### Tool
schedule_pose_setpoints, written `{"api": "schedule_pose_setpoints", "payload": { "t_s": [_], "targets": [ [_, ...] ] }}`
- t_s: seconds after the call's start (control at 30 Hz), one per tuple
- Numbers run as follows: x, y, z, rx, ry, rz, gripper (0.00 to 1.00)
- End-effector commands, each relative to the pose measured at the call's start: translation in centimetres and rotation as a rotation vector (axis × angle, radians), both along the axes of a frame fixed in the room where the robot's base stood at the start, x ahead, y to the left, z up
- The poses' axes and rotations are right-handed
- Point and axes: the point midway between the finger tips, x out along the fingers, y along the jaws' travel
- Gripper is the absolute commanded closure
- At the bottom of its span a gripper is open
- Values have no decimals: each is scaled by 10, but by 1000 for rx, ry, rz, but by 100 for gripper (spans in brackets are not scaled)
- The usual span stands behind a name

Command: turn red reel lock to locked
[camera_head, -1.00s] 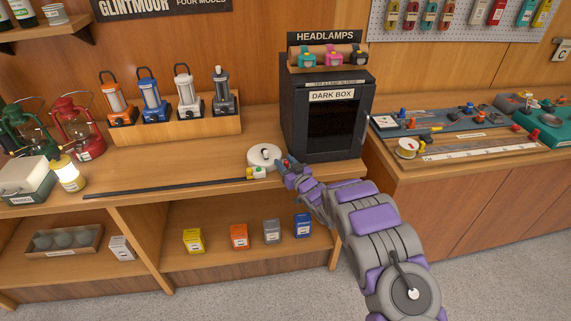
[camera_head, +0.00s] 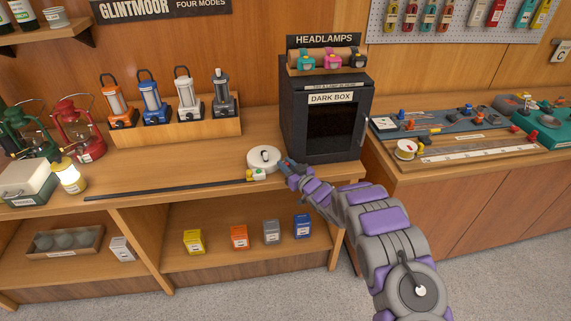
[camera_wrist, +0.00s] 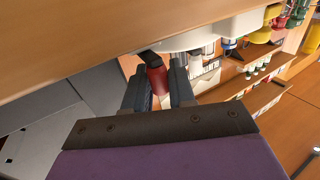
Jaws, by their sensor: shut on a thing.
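The white round reel (camera_head: 263,158) lies on the wooden counter left of the dark box. In the wrist view the underside edge of the white reel (camera_wrist: 212,33) shows at the top. A red handle (camera_wrist: 157,80) with a dark neck, seemingly the reel's red lock, stands out from near it. My gripper (camera_wrist: 158,90) is shut on this red handle, one finger on each side. In the head view my gripper (camera_head: 285,166) is at the reel's right front side and hides the handle. I cannot read any lock marking.
The dark box (camera_head: 330,125) stands close behind and right of my gripper. The counter's front edge is just below my gripper.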

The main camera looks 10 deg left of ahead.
Motion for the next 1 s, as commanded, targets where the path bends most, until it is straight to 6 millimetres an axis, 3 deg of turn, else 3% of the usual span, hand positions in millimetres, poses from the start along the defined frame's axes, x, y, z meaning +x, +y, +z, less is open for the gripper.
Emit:
{"api": "schedule_pose_setpoints", "payload": {
  "t_s": [0.5,1.0],
  "targets": [
    [6,-11,-3,0,-3,318,100],
    [10,-16,-3,-1,0,483,100]
  ]
}}
